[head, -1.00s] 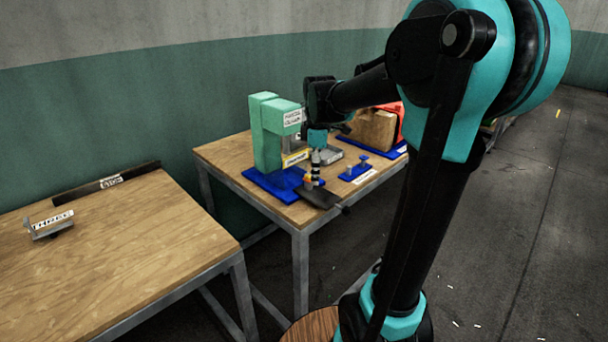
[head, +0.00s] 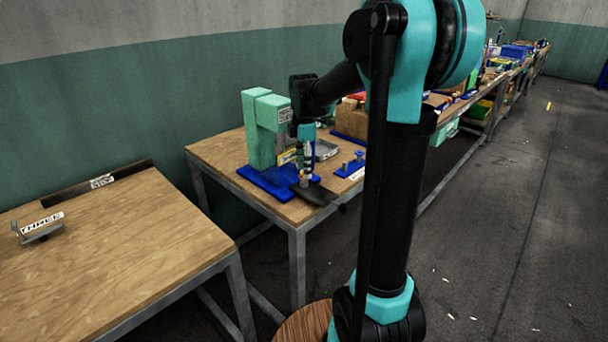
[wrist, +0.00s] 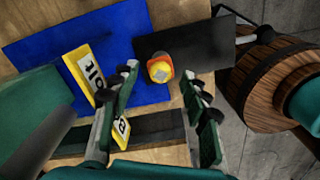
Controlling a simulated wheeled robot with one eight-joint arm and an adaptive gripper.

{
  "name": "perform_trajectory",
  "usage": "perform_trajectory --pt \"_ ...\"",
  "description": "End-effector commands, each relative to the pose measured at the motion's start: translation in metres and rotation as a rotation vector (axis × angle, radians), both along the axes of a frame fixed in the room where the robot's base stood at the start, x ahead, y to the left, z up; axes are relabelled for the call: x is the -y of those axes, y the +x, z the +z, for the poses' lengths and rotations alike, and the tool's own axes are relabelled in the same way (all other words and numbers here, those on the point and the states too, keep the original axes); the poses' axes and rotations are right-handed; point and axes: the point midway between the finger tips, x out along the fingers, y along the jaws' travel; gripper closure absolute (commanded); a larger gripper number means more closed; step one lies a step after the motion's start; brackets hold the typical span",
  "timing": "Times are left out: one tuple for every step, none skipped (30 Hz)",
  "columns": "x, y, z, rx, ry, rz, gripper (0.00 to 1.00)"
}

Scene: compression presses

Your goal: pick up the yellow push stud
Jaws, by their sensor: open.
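The yellow push stud (wrist: 160,68) shows in the wrist view as a small yellow and orange piece with a pale grey top. It is at the edge of a blue base plate (wrist: 150,93), beside a dark flat plate (wrist: 205,42). My gripper (wrist: 159,74) is open, with one finger on each side of the stud in the picture. I cannot tell whether either finger touches it. In the head view my gripper (head: 305,172) points down at the bench's front corner, and the stud is too small to make out clearly.
A green press (head: 262,135) stands on the blue base behind my gripper. A small blue stand with pegs (head: 350,165) and a grey tray (head: 326,149) are to the right. Another wooden table (head: 130,230) is at left, with a gap between them.

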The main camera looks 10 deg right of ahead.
Motion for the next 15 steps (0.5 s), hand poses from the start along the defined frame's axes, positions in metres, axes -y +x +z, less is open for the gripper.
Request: perform_trajectory --pt "0.0000 -0.0001 -0.0037 0.000 0.000 0.000 0.54" --pt "0.0000 -0.0001 -0.0049 0.000 0.000 0.000 0.54" --pt "0.0000 0.0000 -0.0057 0.000 0.000 0.000 0.54" --pt "0.0000 0.0000 -0.0060 0.000 0.000 0.000 0.54" --pt "0.0000 0.0000 -0.0060 0.000 0.000 0.000 0.54" --pt "0.0000 0.0000 -0.0059 0.000 0.000 0.000 0.54" --pt "0.0000 0.0000 -0.0059 0.000 0.000 0.000 0.54" --pt "0.0000 -0.0001 -0.0059 0.000 0.000 0.000 0.54" --pt "0.0000 -0.0001 -0.0058 0.000 0.000 0.000 0.54" --pt "0.0000 -0.0001 -0.0058 0.000 0.000 0.000 0.58" --pt "0.0000 -0.0001 -0.0058 0.000 0.000 0.000 0.61" --pt "0.0000 -0.0001 -0.0058 0.000 0.000 0.000 0.66" --pt "0.0000 -0.0001 -0.0058 0.000 0.000 0.000 0.70" --pt "0.0000 -0.0001 -0.0057 0.000 0.000 0.000 0.74" --pt "0.0000 -0.0001 -0.0057 0.000 0.000 0.000 0.79"
